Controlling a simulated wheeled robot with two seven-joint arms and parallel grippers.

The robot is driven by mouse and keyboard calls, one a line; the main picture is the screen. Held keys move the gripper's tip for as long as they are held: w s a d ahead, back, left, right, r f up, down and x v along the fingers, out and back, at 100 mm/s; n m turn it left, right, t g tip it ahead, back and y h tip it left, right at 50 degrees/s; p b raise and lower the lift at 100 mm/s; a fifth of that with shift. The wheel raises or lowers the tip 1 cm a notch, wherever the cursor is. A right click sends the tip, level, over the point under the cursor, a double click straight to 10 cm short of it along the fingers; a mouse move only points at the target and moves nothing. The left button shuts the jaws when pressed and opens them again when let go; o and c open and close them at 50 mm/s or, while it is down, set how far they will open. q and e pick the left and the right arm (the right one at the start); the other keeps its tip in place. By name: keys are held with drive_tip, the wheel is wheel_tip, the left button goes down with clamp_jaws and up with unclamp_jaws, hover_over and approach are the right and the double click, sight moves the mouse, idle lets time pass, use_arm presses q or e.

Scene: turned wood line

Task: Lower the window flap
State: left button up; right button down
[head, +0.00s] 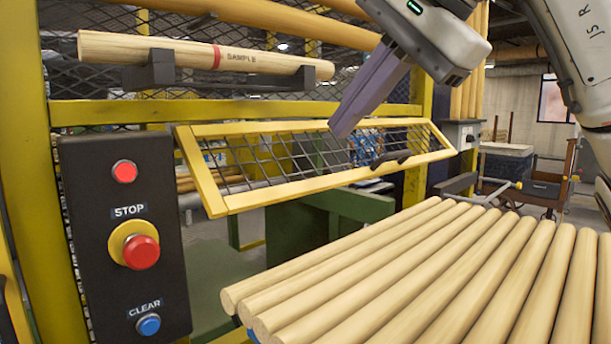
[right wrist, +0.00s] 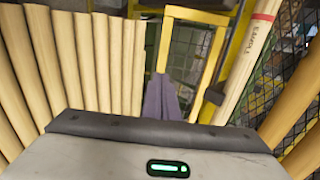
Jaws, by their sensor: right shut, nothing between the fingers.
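The window flap (head: 232,201) is a yellow frame with dark wire mesh, tilted out from the yellow guard frame. A black handle (head: 391,159) sits near its lower edge, right of the middle. My right gripper (head: 342,128) has purple-grey fingers, shut and empty. In the head view its tips overlap the flap's upper edge; I cannot tell whether they touch it. In the right wrist view the fingers (right wrist: 161,90) point toward the flap's yellow frame (right wrist: 163,42). My left gripper is not in view.
A black panel (head: 87,215) with red STOP and blue CLEAR buttons stands at the left. A SAMPLE rod (head: 262,63) rests on brackets above the flap. Several wooden rods (head: 345,262) lie side by side at the lower right. A cart (head: 545,190) stands at the far right.

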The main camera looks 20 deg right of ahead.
sight(286, 193)
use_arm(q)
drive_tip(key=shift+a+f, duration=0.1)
use_arm(e)
drive_tip(key=x, duration=1.3)
drive_tip(key=shift+a+f, duration=0.1)
drive_tip(key=shift+f, duration=0.1)
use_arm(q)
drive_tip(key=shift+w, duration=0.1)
use_arm(e)
drive_tip(key=shift+w, duration=0.1)
